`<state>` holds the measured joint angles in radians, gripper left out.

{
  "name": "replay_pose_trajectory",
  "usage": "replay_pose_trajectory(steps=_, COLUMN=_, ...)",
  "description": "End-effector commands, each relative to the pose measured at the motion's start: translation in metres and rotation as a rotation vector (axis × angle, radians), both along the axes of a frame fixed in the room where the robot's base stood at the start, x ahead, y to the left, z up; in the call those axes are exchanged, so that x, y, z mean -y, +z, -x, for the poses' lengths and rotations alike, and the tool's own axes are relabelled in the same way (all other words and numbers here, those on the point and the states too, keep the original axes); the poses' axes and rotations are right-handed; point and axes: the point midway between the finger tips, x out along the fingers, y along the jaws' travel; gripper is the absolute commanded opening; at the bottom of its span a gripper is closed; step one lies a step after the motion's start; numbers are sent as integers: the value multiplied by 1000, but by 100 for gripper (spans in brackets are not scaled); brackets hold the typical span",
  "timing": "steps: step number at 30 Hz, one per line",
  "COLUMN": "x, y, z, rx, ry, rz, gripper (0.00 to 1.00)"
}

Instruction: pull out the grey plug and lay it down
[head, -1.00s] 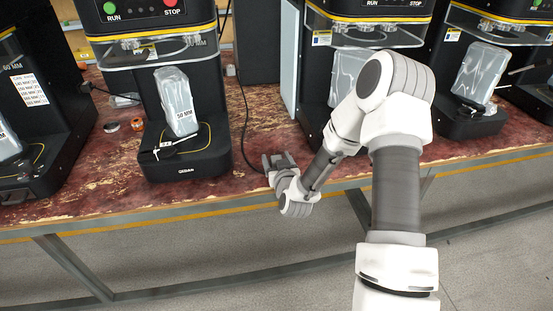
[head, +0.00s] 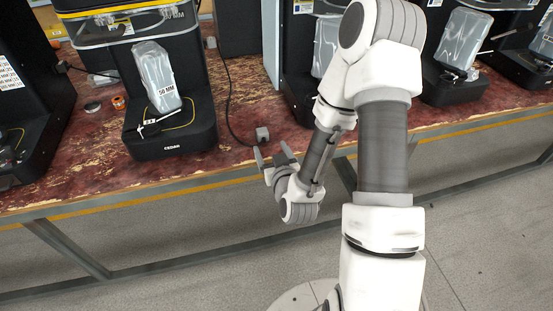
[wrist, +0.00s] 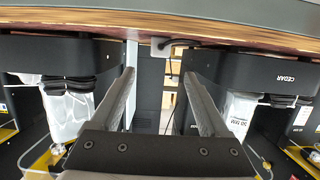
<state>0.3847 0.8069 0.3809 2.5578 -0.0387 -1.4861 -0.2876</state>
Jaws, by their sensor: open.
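The grey plug (head: 262,133) lies on the worn red bench top near its front edge, with a black cable (head: 229,100) running back from it. In the wrist view the plug (wrist: 158,46) shows beyond and between the fingers. My gripper (head: 274,155) is open and empty, just in front of the plug and apart from it. Both fingers (wrist: 160,74) show spread in the wrist view. A small grey block (head: 211,42), perhaps a socket, sits farther back near the cable's far end.
A black seamer (head: 170,140) with a clear pouch stands left of the plug; another (head: 300,95) stands to its right.

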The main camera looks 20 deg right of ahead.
Motion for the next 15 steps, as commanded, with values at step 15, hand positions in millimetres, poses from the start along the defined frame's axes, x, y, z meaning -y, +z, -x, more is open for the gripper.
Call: replay_pose_trajectory(steps=15, x=-1, y=11, z=25, rx=-4, ry=0, rz=-2, gripper=79)
